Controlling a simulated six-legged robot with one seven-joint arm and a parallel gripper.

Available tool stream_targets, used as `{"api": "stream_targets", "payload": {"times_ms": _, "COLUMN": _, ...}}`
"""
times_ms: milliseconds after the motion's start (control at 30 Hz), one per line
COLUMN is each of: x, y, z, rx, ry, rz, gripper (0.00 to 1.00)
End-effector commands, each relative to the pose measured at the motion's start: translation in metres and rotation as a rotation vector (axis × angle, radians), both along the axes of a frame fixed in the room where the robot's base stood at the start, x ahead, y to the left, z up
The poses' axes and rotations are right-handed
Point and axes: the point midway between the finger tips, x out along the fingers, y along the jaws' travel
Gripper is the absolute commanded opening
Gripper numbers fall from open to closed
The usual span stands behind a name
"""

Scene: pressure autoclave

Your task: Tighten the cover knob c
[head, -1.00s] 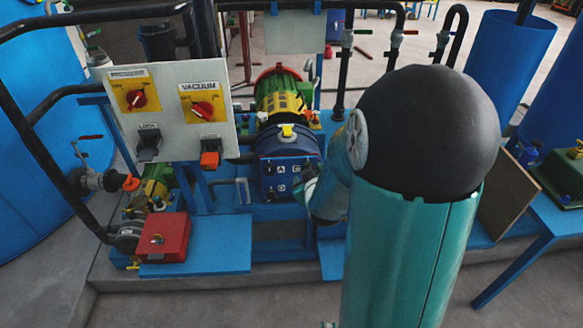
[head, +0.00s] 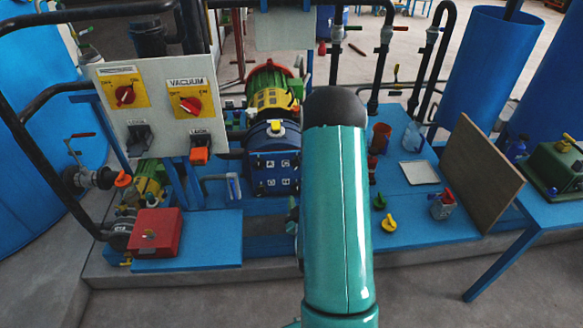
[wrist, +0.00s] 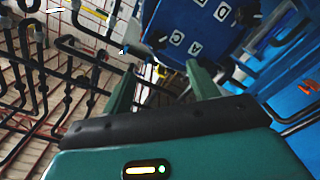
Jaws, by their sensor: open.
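The blue autoclave cover (head: 262,184) faces me near the middle of the head view, left of my arm. It carries small white letter labels. One label (head: 285,163) looks like C; knob c itself is too small to tell apart there.
A control panel (head: 150,110) with red switches and a red box (head: 157,233) stand left.

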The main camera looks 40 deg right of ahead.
Motion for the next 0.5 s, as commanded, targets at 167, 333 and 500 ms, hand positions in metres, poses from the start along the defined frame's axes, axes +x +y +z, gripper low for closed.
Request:
{"api": "stream_targets", "payload": {"times_ms": 167, "x": 0.017, "y": -0.015, "z": 0.001, "rx": -0.001, "ry": -0.004, "rz": -0.006, "gripper": 0.59}}
{"api": "stream_targets", "payload": {"times_ms": 333, "x": 0.044, "y": -0.035, "z": 0.002, "rx": -0.002, "ry": -0.003, "rz": -0.007, "gripper": 0.59}}
{"api": "stream_targets", "payload": {"times_ms": 500, "x": 0.072, "y": -0.053, "z": 0.001, "rx": -0.001, "ry": -0.003, "rz": -0.005, "gripper": 0.59}}
